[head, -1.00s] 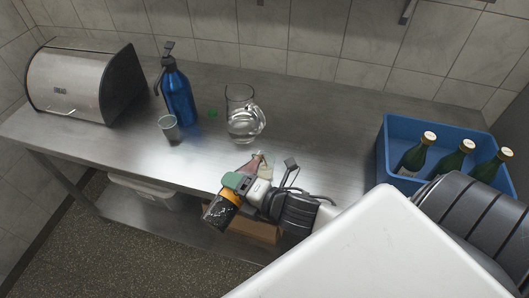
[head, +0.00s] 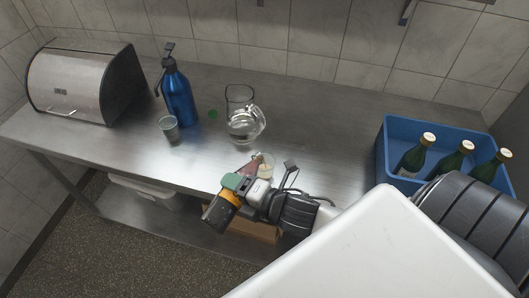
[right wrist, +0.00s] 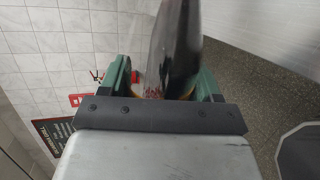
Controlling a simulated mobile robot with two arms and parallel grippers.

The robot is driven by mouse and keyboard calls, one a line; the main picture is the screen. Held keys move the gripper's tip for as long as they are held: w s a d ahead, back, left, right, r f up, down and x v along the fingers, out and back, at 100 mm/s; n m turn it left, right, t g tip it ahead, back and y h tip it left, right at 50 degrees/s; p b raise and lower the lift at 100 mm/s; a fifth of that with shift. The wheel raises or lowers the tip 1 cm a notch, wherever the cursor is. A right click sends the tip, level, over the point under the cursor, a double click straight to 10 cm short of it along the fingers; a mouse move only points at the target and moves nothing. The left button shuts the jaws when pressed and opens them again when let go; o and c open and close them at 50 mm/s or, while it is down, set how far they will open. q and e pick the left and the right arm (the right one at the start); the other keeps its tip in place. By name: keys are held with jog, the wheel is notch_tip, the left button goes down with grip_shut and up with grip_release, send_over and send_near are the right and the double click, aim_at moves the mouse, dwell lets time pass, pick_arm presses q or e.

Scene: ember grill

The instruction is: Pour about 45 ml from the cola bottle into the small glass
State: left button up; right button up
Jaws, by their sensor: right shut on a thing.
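My right gripper (head: 240,184) is shut on the cola bottle (head: 219,213) above the front edge of the steel table. The bottle is tilted, its dark base with an orange band at lower left and its pinkish neck toward the upper right. In the right wrist view the dark, blurred bottle (right wrist: 175,50) stands between the green fingers. A small clear glass (head: 267,168) stands on the table right by the bottle's mouth, partly hidden by the bottle and gripper. I cannot tell its level or whether liquid is flowing. My left gripper is not in view.
Behind stand a glass jug of clear liquid (head: 241,122), a blue siphon bottle (head: 178,97) and a grey tumbler (head: 169,129). A bread bin (head: 75,85) is at left, a blue crate (head: 397,128) with green bottles at right.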

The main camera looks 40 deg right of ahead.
jog(key=shift+r, duration=0.1)
dwell(0.6)
jog(key=f+b, duration=0.1)
jog(key=f+n+b, duration=0.1)
jog(key=b, duration=0.1)
jog(key=f+n+h+b, duration=0.1)
jog(key=b, duration=0.1)
jog(key=shift+s+a+f, duration=0.15)
jog(key=shift+a, duration=0.1)
jog(key=shift+d+r+n+t+p, duration=0.1)
jog(key=shift+r+n+t+p, duration=0.2)
jog(key=shift+r+p, duration=0.25)
jog(key=shift+d+r+n+p, duration=0.2)
jog(key=shift+d+n+p, duration=0.05)
jog(key=shift+n+p, duration=0.2)
jog(key=shift+w+r, duration=0.1)
jog(key=shift+w, duration=0.1)
jog(key=shift+d+n+h, duration=0.1)
jog(key=shift+n+h, duration=0.15)
jog(key=shift+h, duration=0.05)
